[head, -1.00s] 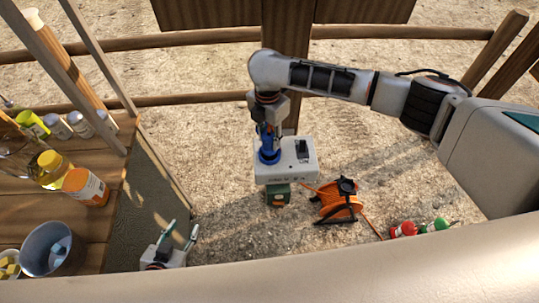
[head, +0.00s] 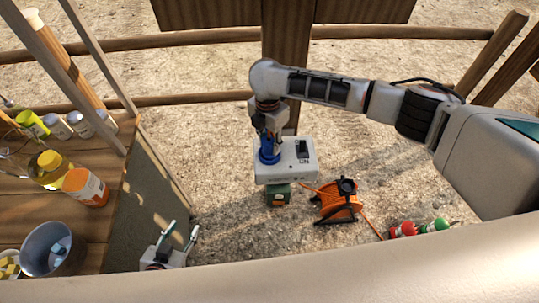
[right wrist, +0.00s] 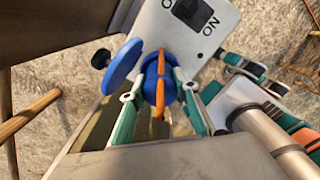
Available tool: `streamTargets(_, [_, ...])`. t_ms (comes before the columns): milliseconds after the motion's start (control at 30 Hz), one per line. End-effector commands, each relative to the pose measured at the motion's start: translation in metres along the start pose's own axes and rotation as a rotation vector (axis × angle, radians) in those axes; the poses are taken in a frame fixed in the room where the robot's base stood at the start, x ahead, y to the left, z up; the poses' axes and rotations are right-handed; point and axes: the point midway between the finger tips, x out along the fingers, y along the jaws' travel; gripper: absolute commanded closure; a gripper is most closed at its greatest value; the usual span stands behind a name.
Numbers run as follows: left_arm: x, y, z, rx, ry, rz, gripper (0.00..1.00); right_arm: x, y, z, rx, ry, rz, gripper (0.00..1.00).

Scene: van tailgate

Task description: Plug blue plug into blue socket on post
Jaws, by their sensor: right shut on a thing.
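A white box with a black ON switch (head: 301,152) stands at the post (head: 285,50); its blue socket (head: 268,150) is at the box's left side. In the right wrist view the round blue lid (right wrist: 122,66) stands open to the left. My right gripper (right wrist: 160,98) is shut on the blue plug (right wrist: 150,84), whose orange cable (right wrist: 160,85) runs over it. The plug is at the socket, against the box's edge; the gripper hides how deep it sits. My left gripper (head: 181,236) is open and empty at the lower left, its fingers apart.
An orange cable reel (head: 339,203) stands on the gravel, right of a small green box (head: 278,195). Red (head: 402,230) and green (head: 434,225) items lie farther right. A wooden shelf with bottles (head: 85,187) and a metal bucket (head: 47,248) is at the left.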

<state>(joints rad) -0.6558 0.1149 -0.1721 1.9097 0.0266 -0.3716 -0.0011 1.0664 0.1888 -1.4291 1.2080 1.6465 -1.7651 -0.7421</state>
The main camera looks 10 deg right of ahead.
Motion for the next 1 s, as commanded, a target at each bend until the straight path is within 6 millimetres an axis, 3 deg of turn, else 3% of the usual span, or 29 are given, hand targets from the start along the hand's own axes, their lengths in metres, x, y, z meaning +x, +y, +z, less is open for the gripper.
streamTargets(200, [0.0,0.001,-0.001,-0.004,0.001,0.0,0.6,0.0,0.0,0.0,0.0,0.0,0.001,0.95])
streamTargets(233, [0.0,0.001,-0.001,-0.004,0.001,0.0,0.6,0.0,0.0,0.0,0.0,0.0,0.001,0.65])
streamTargets(300, [0.0,0.001,-0.001,-0.003,0.001,0.0,0.6,0.0,0.0,0.0,0.0,0.0,0.001,0.51])
streamTargets(700, [0.0,-0.004,0.002,0.009,-0.002,-0.001,0.6,-0.004,0.001,0.0,-0.001,0.0,0.001,0.51])
streamTargets(867, [0.0,-0.003,0.001,0.007,-0.001,-0.001,0.6,-0.024,0.001,0.0,-0.002,0.0,0.004,0.51])
streamTargets(1000, [0.0,-0.002,0.0,0.006,0.0,-0.001,0.6,-0.053,0.001,0.001,-0.002,-0.002,0.004,0.51])
